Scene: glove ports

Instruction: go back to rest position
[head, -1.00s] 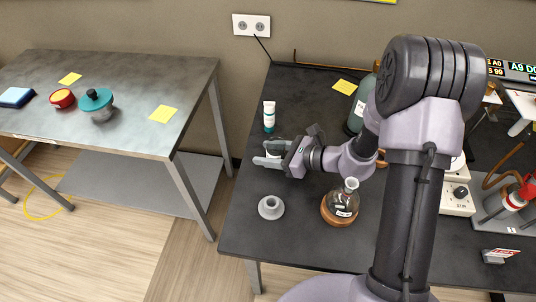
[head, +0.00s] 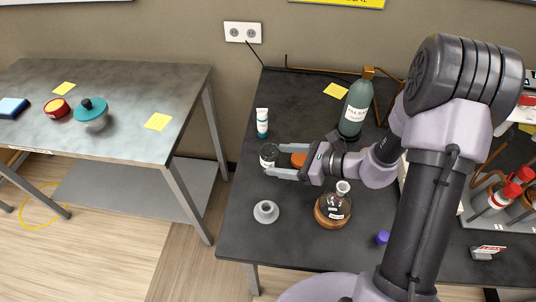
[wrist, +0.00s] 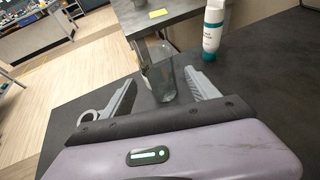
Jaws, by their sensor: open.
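My gripper (head: 273,159) is open above the left part of the dark bench, its two grey fingers pointing left. A small clear glass vessel (head: 268,153) stands near the fingertips. In the wrist view the glass vessel (wrist: 165,80) shows between and just beyond the spread fingers (wrist: 160,88); whether a finger touches it I cannot tell. My arm is bent, reaching over the bench from the right.
The dark bench (head: 240,235) also holds a white tube (head: 262,123), a grey ring-shaped piece (head: 266,212), a flask (head: 334,206) on a cork ring, a large green bottle (head: 355,108) and a purple cap (head: 382,237). A metal table (head: 150,90) stands left, across a floor gap.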

